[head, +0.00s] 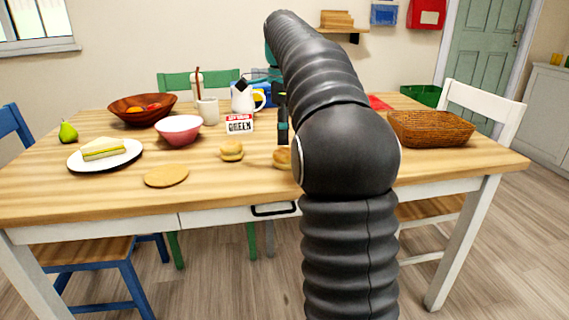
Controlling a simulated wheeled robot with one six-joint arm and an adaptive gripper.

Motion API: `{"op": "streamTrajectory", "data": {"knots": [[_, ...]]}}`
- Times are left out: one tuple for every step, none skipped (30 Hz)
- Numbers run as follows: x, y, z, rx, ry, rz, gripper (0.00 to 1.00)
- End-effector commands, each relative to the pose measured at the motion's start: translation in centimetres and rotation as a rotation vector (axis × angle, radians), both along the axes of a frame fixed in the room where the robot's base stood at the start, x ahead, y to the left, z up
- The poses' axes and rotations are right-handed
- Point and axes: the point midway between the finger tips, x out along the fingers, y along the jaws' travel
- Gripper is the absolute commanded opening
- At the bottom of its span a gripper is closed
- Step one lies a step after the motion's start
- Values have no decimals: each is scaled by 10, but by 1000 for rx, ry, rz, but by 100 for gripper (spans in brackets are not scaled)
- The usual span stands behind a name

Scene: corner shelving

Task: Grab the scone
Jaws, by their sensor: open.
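Two small golden-brown baked rounds sit on the wooden table. One round (231,150) shows whole and looks layered, like a split scone. The other round (282,158) is partly hidden by my arm. I cannot tell for sure which is the scone. My gripper (282,125) is mostly hidden behind my arm. Its dark visible part points down above the table, just behind the partly hidden round in the picture. It is open, and I see nothing held in it. I cannot tell whether it touches the round.
The table (110,210) also holds a sandwich plate (77,166), a flat tan disc (166,176), a pink bowl (179,130), a small sign (239,123), a white jug (242,98) and a wicker basket (430,128). The front right tabletop is clear. Chairs stand around it.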

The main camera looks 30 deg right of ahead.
Motion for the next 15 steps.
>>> {"op": "streamTrajectory", "data": {"knots": [[0,0,-8,0,1,0,92],[0,0,-11,0,0,0,92],[0,0,-14,0,1,0,92],[0,0,-16,0,1,1,92],[0,0,-17,0,1,1,92],[0,0,-19,0,0,1,92],[0,0,-20,0,0,1,92],[1,-1,-22,0,0,1,92],[1,-1,-25,0,0,1,92],[1,-2,-28,0,1,1,92],[2,-2,-33,1,2,1,92],[2,-3,-38,1,2,0,92],[3,-4,-43,1,2,0,92],[3,-5,-48,1,2,0,92],[4,-6,-53,1,2,0,92]]}}
